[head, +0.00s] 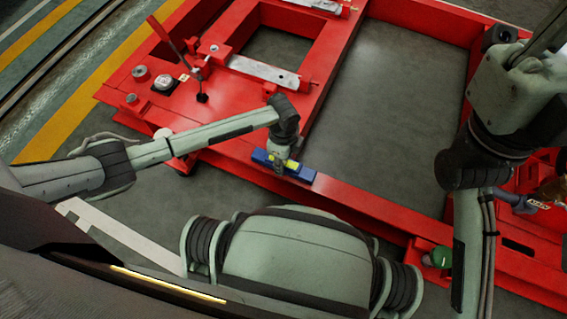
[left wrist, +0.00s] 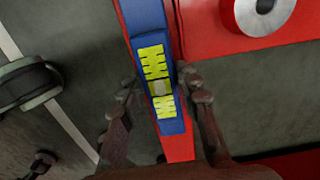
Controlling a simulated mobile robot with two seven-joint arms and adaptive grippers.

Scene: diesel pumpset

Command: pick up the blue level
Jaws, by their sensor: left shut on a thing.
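The blue level (head: 302,173) with yellow markings is at the red frame's near beam, in the middle of the head view. In the left wrist view the blue level (left wrist: 146,17) runs up and down the picture, with its yellow face toward the camera. My left gripper (head: 280,164) comes down over the level's middle and is shut on it. In the left wrist view its fingers (left wrist: 160,86) stand on either side of the level. The level lies along the beam; whether it touches the beam is hard to tell.
The large red frame (head: 360,196) fills the middle, with grey floor (head: 388,95) inside its opening. A red lever (head: 172,38) stands upright at the left. A green-topped part (head: 438,257) sits near the front right. Yellow floor lines (head: 67,118) run along the left.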

